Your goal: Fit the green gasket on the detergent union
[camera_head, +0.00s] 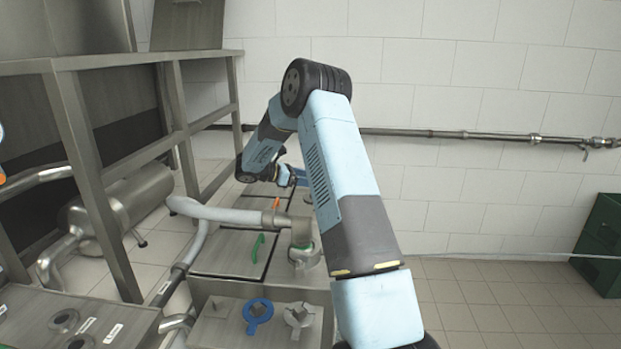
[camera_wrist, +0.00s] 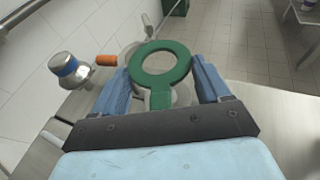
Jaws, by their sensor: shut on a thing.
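The green gasket (camera_wrist: 180,77) is a flat ring with a short tab. In the wrist view my gripper (camera_wrist: 161,67) has its two blue fingers closed on opposite sides of the ring, and the tab points back toward the palm. Through and below the ring a pale grey shape shows, too covered to identify. In the head view my gripper (camera_head: 293,177) is beyond the bench, partly hidden by my arm, and the held gasket cannot be made out. A pipe fitting with a green band (camera_head: 303,247) stands at the bench's near end. I cannot tell which fitting is the detergent union.
A blue ring with a tab (camera_head: 258,305) and a grey one (camera_head: 299,317) lie on the near plate. A green handle (camera_head: 258,248) and an orange handle (camera_head: 276,203) are on the bench. A blue-banded fitting (camera_wrist: 69,67) is left of my gripper. A steel frame (camera_head: 88,165) stands left.

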